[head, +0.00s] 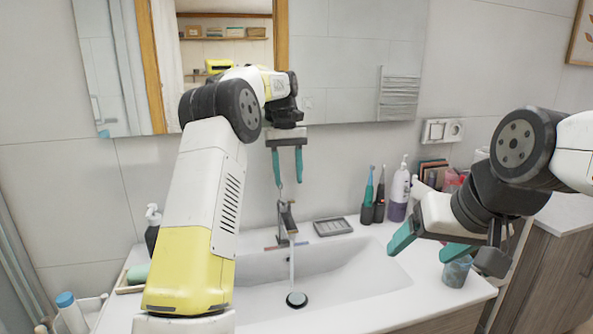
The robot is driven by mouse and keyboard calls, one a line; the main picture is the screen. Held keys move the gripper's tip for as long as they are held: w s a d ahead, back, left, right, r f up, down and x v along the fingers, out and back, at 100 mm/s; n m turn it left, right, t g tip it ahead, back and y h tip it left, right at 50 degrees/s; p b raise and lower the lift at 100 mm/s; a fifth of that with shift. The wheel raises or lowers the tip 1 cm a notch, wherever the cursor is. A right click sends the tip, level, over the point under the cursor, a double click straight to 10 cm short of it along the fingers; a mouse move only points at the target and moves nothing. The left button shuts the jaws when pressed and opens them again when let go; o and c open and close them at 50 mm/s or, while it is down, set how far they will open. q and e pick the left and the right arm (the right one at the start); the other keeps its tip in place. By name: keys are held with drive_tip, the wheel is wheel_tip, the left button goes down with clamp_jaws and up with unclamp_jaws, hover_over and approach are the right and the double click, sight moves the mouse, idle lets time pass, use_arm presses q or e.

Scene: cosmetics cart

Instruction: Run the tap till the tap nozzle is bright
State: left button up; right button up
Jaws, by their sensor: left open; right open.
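The tap (286,222) stands at the back of the white sink (345,276), under the mirror. A thin pale stream of water (292,265) runs from its nozzle (291,238) down to the dark round drain (296,299). I cannot tell whether the nozzle is bright; it is small here. My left gripper (288,184) hangs just above the tap with its teal fingers pointing down. It is open and empty, with the tap's upper lever between or just below the fingertips. My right gripper (424,250) is open and empty over the right side of the counter.
A grey soap dish (332,226), toothbrushes (374,195) in dark holders and a white-and-purple bottle (399,192) stand behind the sink. A cup (457,271) sits below my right gripper. A dark pump bottle (152,229) is at the left.

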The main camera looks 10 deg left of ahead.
use_arm(q)
drive_tip(key=shift+v, duration=1.1)
drive_tip(key=s+r+m+t, duration=0.2)
drive_tip(key=s+r, duration=0.2)
drive_tip(key=s, duration=0.4)
drive_tip(key=s+r+m+t, duration=0.1)
drive_tip(key=s+r+t, duration=0.25)
drive_tip(key=s, duration=0.45)
drive_tip(key=s+f+m+t+h, duration=0.1)
drive_tip(key=s+f, duration=0.7)
drive_tip(key=s, duration=0.8)
drive_tip(key=shift+s+a+m+t, duration=0.4)
drive_tip(key=shift+m+t, duration=0.2)
drive_tip(key=shift+t, duration=0.65)
